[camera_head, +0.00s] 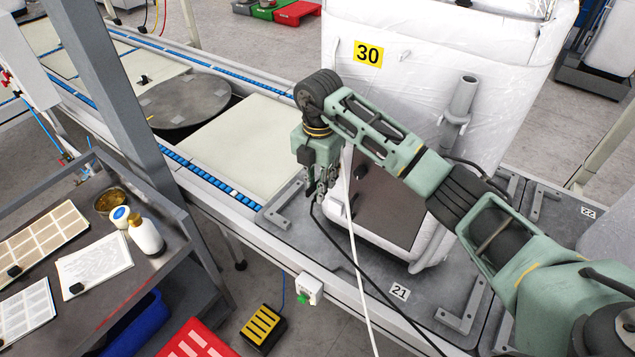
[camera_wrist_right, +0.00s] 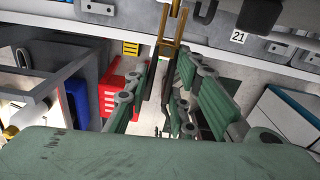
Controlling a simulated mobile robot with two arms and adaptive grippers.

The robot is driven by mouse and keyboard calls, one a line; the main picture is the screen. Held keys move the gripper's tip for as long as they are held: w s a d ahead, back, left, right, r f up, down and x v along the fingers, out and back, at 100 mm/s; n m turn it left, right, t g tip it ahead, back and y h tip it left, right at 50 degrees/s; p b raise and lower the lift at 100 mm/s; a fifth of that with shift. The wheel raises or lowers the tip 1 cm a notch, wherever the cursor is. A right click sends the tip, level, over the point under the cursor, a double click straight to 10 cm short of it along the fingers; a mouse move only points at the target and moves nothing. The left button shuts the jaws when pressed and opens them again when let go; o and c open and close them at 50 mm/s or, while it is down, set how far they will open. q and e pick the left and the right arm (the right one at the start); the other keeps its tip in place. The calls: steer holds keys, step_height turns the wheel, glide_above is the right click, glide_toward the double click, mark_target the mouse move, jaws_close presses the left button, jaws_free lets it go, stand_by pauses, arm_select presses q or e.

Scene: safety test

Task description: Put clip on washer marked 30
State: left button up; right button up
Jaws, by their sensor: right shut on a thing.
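The washer marked 30 (camera_head: 430,60) is a large white-wrapped machine with a yellow "30" label (camera_head: 368,53), standing on a grey platform at the upper middle. My right gripper (camera_head: 318,197) points down in front of the washer's lower left side. In the right wrist view its fingers (camera_wrist_right: 168,62) are closed around a brass-coloured, two-pronged piece (camera_wrist_right: 171,44), which looks like the clip. The clip is too small to make out at the fingertips in the head view. My left gripper is not in view.
A conveyor with blue rollers (camera_head: 180,158) and pale panels runs on the left. A grey post (camera_head: 110,90) and a workbench with bottles (camera_head: 146,236) stand at the left front. A white cable (camera_head: 357,265) and a black cable hang near my gripper. The platform carries a "21" label (camera_head: 399,292).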

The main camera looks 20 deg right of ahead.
steer(key=shift+w+d+r, duration=0.4)
steer(key=shift+w+d, duration=0.05)
steer(key=shift+d, duration=0.05)
stand_by(0.7)
steer(key=shift+w+d+b, duration=0.2)
steer(key=shift+w+b, duration=0.1)
steer(key=shift+b, duration=0.05)
steer(key=o, duration=1.1)
steer(key=shift+f, duration=0.1)
steer(key=shift+c, duration=0.2)
steer(key=r, duration=0.6)
steer(key=shift+s+a+r, duration=0.15)
steer(key=shift+a+r, duration=0.05)
steer(key=shift+r, duration=0.1)
steer(key=shift+a+r, duration=0.15)
steer(key=shift+r, duration=0.25)
